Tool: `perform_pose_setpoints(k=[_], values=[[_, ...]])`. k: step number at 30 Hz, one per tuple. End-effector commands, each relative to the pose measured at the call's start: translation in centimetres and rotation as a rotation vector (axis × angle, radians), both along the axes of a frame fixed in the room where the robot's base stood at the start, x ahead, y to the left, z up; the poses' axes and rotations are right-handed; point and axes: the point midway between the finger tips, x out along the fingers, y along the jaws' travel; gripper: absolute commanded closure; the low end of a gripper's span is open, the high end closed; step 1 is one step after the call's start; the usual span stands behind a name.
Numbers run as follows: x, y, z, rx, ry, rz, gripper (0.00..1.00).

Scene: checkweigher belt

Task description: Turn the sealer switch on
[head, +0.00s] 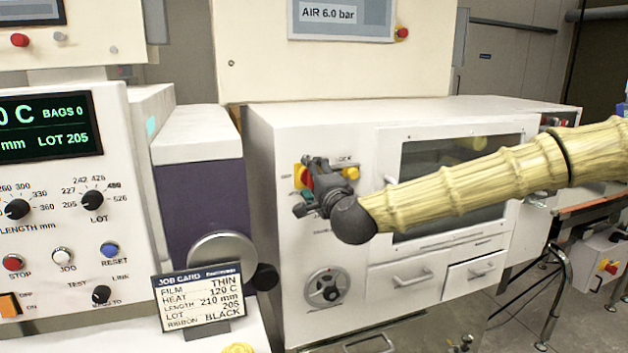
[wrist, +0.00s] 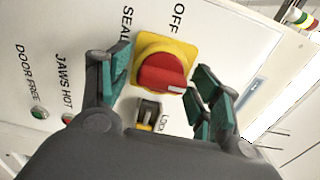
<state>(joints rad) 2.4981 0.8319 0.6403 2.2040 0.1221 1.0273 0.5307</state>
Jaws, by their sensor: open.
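The sealer switch is a red rotary knob (wrist: 163,74) on a yellow plate (wrist: 150,43), with a white mark at one end of the knob. In the wrist view, OFF is printed above the plate and SEAL at its upper left. My gripper (wrist: 160,82) is open, with one finger left of the knob and the others right of it. No finger clearly touches the knob. In the head view, my gripper (head: 307,188) is at the white machine's front panel and hides most of the switch; part of the yellow plate (head: 299,173) shows.
A dark hasp-like part (wrist: 149,110) sits just below the knob. JAWS HOT and DOOR FREE lamps (wrist: 40,112) lie to the left in the wrist view. In the head view, a handwheel (head: 327,288) is below my gripper, and a job card (head: 201,297) stands lower left.

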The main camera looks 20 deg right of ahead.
Motion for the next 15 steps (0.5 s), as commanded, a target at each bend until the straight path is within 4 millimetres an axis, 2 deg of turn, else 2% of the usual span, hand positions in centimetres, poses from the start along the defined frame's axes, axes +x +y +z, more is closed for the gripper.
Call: perform_pose_setpoints(k=[7, 15], values=[[-1.6, -0.1, 0.1, 0.001, -0.001, 0.000, 0.37], [-6.5, -0.3, 0.0, 0.002, 0.000, 0.001, 0.37]])
